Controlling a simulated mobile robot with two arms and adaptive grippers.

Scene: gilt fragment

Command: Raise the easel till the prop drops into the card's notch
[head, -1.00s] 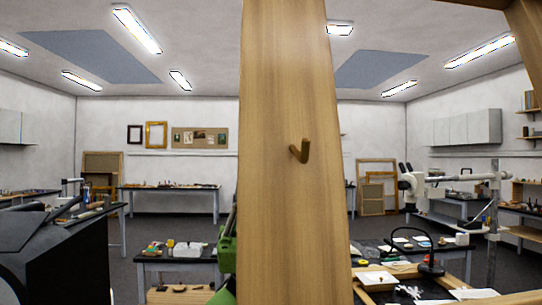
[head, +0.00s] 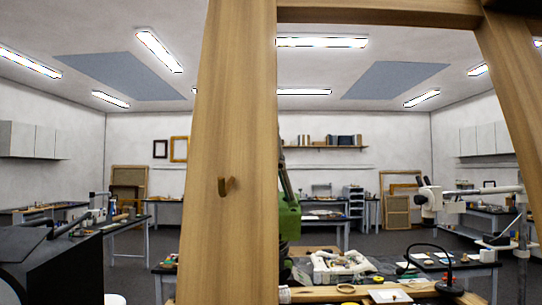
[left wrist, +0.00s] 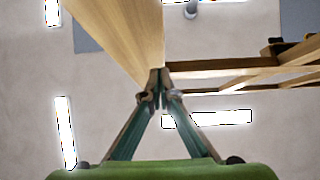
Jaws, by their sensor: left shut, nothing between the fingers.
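A large pale wooden frame, which looks like the easel, fills the near part of the head view. A crossbar (head: 380,10) runs along the top to a slanting right post (head: 508,100). My left gripper (head: 282,160) shows behind the left post, its green body partly hidden. In the left wrist view its fingers (left wrist: 159,76) are shut with nothing between them, close beside the wooden post (left wrist: 125,35); contact is unclear. I cannot make out the prop or the card's notch. My right gripper is not in view.
A microscope on an arm (head: 440,200) stands at right. Open floor shows between the benches at the back.

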